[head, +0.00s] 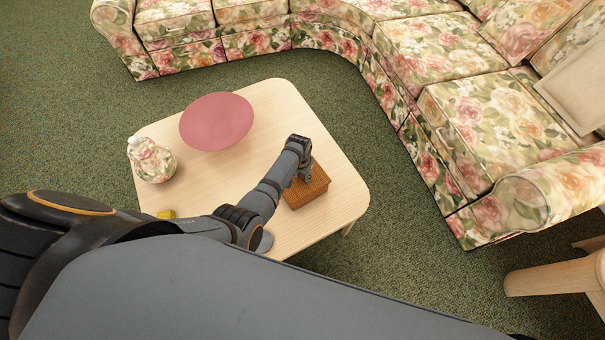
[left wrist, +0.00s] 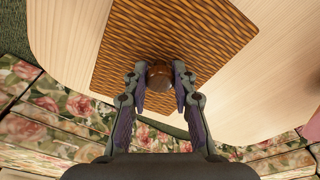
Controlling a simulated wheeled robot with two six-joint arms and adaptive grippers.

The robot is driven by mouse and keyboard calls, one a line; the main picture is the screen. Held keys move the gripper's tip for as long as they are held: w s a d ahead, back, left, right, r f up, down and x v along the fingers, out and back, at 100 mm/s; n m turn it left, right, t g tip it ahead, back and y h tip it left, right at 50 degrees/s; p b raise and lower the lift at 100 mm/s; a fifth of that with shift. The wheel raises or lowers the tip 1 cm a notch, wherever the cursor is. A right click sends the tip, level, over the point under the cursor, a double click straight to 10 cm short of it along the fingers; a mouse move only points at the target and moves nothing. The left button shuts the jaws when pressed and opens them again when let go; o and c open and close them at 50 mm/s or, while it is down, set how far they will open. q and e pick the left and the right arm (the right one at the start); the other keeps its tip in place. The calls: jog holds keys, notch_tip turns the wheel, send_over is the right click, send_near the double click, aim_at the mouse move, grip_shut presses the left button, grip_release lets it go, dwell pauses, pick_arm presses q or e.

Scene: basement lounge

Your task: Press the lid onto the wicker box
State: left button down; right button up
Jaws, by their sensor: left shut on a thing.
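The wicker box (head: 307,195) stands on the pale wooden table, right of its middle in the head view. Its woven lid (left wrist: 165,35) fills the top of the left wrist view, with a round brown knob (left wrist: 159,77). In the head view the lid is over the box; I cannot tell whether it is fully seated. My left gripper (head: 305,177) is above the box, and in the left wrist view its two fingers (left wrist: 160,88) are shut on the knob from both sides. The hand hides part of the lid. My right gripper is in neither view.
On the table (head: 290,110) are a pink round dish (head: 216,121), a floral jar (head: 152,160) and a small yellow object (head: 166,214). A grey round thing (head: 265,241) is partly hidden by my arm. A floral sofa (head: 425,55) curves behind and right.

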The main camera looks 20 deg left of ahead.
pick_arm(q)
jog(key=c, duration=0.5)
grip_release()
dwell(0.4)
notch_tip(320, 180, up, 7)
jog(key=p, duration=0.7)
jog(key=shift+r+p, duration=0.1)
jog(key=shift+p, duration=0.3)
jog(key=shift+c, duration=0.7)
grip_shut()
